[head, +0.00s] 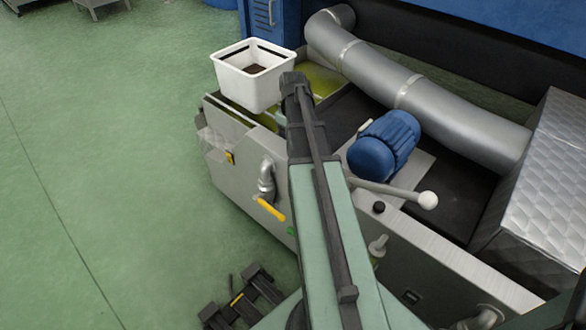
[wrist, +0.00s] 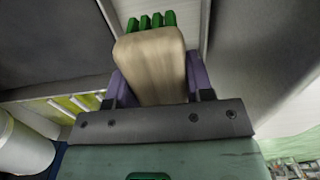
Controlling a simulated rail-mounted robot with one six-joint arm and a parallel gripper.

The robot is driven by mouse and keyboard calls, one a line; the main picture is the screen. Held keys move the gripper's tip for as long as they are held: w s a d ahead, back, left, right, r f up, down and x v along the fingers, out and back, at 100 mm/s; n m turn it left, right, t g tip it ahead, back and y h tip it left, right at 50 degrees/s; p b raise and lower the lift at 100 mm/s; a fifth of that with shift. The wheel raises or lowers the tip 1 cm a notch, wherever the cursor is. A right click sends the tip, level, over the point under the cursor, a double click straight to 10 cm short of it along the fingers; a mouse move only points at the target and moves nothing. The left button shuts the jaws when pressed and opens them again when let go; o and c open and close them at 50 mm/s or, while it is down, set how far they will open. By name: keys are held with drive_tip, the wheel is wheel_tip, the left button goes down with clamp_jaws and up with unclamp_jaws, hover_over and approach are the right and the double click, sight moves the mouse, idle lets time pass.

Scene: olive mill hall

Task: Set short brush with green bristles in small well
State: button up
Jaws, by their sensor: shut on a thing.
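In the wrist view, my gripper (wrist: 158,84) is shut on the short brush with green bristles (wrist: 150,58). Its purple fingers press on both sides of the pale wooden body. The green bristle tufts show at the far end, against a light grey strip. In the head view, my arm runs up to the machine's far left end, beside the white bin; the jaws and brush are hidden there. I cannot make out which opening is the small well.
A white bin (head: 250,93) with something brown inside stands at the machine's left corner. Yellow-green liquid (head: 322,80) lies behind my arm. A blue motor (head: 383,146), a grey pipe (head: 418,95) and a white-knobbed lever (head: 428,200) are to the right. Green floor is clear at left.

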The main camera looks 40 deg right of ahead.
drive_tip(key=shift+f+b, duration=2.95)
drive_tip(key=shift+f, duration=1.2)
drive_tip(key=o, duration=1)
drive_tip(key=shift+r, duration=0.1)
drive_tip(key=shift+c, duration=0.2)
wheel_tip(320, 180, up, 13)
drive_tip(key=p, duration=1.3)
drive_tip(key=shift+f, duration=0.25)
drive_tip(key=shift+f, duration=0.1)
